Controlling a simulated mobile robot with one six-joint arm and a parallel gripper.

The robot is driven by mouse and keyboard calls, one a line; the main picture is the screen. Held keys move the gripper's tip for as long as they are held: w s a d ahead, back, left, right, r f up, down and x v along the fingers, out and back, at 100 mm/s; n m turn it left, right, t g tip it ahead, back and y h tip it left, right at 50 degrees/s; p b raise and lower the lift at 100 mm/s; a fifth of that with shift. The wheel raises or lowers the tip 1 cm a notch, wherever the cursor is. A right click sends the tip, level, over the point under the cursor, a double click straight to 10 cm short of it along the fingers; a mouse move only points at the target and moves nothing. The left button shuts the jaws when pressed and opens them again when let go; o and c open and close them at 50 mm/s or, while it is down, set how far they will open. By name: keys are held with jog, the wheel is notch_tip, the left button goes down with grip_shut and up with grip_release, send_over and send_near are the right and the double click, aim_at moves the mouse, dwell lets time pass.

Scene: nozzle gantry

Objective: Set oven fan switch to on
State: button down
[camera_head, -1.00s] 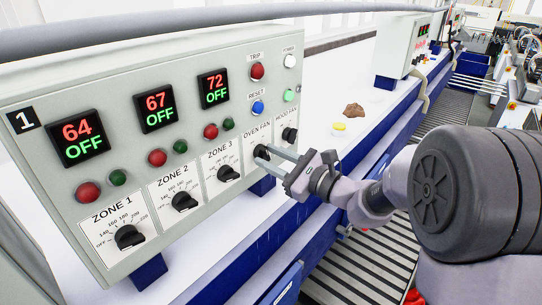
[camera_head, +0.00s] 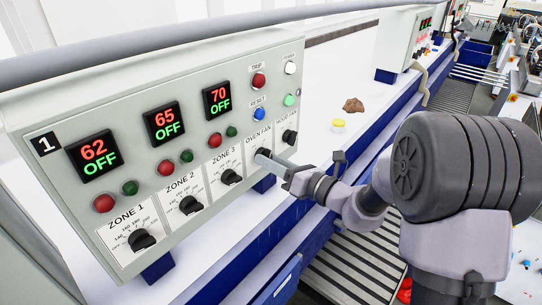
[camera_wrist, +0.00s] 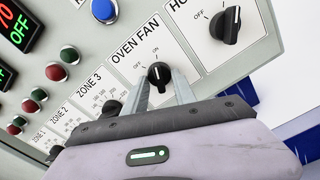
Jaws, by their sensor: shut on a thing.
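The oven fan switch (camera_wrist: 159,75) is a black rotary knob on a white plate labelled OVEN FAN, with OFF at its left and ON above. My gripper (camera_wrist: 162,82) is shut on this knob, one grey finger on each side. Its white mark looks to point up, near ON, but it is small and I cannot tell the exact setting. In the head view my gripper (camera_head: 266,157) reaches the panel from the right and mostly hides the knob.
The grey control panel (camera_head: 50,185) also bears zone dials, red, green and blue buttons, and three displays reading OFF. The hood fan knob (camera_wrist: 232,24) is close to the right of my gripper. A yellow button (camera_head: 338,125) and a brown lump (camera_head: 353,105) are on the white surface behind.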

jog(key=shift+m+p, duration=0.3)
jog(key=shift+m, duration=0.3)
jog(key=c, duration=1)
grip_release()
jog(key=shift+c, duration=0.2)
jog(key=b+v, duration=0.4)
jog(key=v, duration=1.3)
jog(key=shift+s+d, duration=0.2)
jog(key=shift+a+f, duration=0.1)
